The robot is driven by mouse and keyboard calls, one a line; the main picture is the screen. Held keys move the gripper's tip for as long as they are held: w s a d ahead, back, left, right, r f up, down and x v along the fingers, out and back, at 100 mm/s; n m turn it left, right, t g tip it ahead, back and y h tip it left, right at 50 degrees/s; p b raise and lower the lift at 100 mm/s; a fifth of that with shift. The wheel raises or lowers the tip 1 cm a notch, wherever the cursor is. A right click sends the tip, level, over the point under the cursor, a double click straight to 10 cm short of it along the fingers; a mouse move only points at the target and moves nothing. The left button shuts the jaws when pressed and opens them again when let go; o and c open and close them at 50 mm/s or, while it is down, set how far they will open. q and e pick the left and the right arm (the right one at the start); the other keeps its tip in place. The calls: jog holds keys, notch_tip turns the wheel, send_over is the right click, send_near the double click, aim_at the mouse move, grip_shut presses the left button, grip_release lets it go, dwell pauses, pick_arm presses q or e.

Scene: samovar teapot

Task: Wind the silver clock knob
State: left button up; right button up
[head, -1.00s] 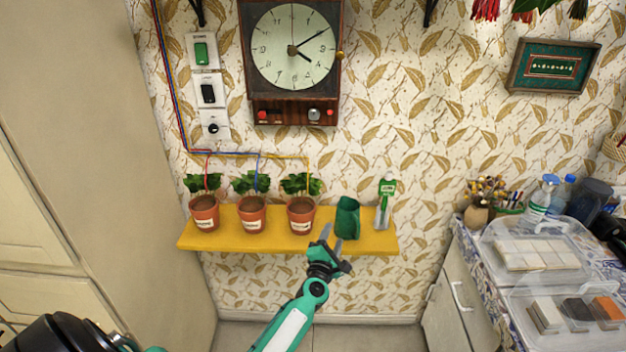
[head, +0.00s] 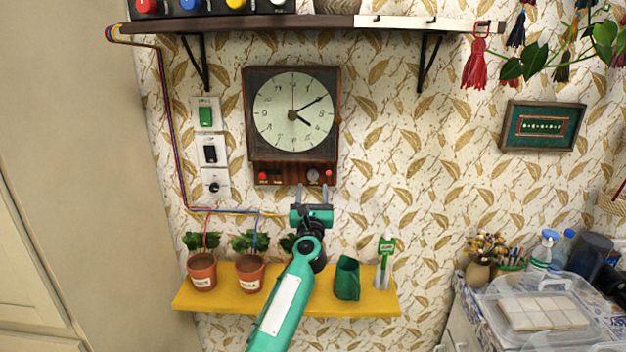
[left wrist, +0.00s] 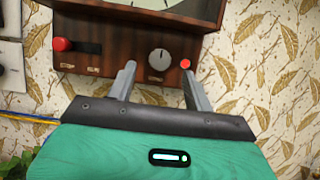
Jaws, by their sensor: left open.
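The wall clock (head: 294,112) has a dark wooden case and a pale round dial. A silver knob (head: 313,176) sits on its lower panel, between a red knob at the left and a red button at the right. In the left wrist view the silver knob (left wrist: 160,60) shows clearly on the wood. My left gripper (head: 313,190) is open just below the panel, fingers pointing up. In the left wrist view its fingertips (left wrist: 157,65) lie either side of the silver knob, which appears untouched. My right gripper is not in view.
Potted plants (head: 201,272), a green pouch (head: 347,280) and a green-handled tool stand on the yellow shelf (head: 362,305) below. Wall switches (head: 206,113) are left of the clock. A dark shelf (head: 320,22) is above.

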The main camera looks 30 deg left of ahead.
aim_at(313, 177)
pick_arm(q)
jog(key=shift+x, duration=2.3)
jog(key=c, duration=1)
